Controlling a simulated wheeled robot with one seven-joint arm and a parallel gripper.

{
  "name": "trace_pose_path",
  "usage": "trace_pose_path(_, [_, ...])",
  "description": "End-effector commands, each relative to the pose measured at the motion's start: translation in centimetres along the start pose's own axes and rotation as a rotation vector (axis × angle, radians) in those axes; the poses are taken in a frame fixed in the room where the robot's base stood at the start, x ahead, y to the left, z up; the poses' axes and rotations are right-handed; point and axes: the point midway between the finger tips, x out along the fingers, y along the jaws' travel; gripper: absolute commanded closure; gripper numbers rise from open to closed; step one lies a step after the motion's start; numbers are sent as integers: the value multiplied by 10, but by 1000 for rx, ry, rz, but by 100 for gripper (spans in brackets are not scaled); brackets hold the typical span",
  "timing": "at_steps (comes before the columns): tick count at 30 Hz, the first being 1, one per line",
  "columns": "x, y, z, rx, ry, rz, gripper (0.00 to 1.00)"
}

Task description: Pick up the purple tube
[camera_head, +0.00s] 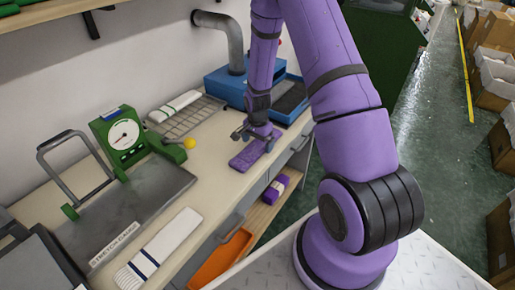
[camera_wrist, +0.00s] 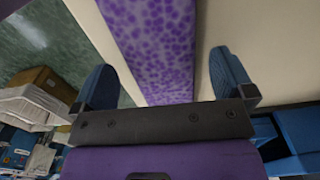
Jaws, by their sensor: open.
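The purple tube (camera_head: 247,157) lies flat on the workbench near its front edge. It is a long flat strip with a mottled purple pattern. My gripper (camera_head: 258,135) is just above its far end, with the jaws open. In the wrist view, the tube (camera_wrist: 155,40) runs between the two blue-grey fingers of my gripper (camera_wrist: 165,80), with a gap on each side. The tube's end nearest the palm is hidden behind the gripper's dark bar.
A purple bundle with a white band (camera_head: 275,190) lies on a shelf below. An orange bin (camera_head: 220,260) is under the bench. A green gauge (camera_head: 122,135), a wire rack (camera_head: 190,117) and a blue machine (camera_head: 228,84) stand on the bench. White striped tubes (camera_head: 160,247) lie at front.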

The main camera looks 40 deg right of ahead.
Motion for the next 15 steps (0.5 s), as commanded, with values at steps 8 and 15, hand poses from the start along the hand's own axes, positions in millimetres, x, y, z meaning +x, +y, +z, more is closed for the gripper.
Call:
trace_pose_path(8, [14, 0, 0, -1, 1, -1, 0])
trace_pose_path(15, [14, 0, 0, -1, 1, -1, 23])
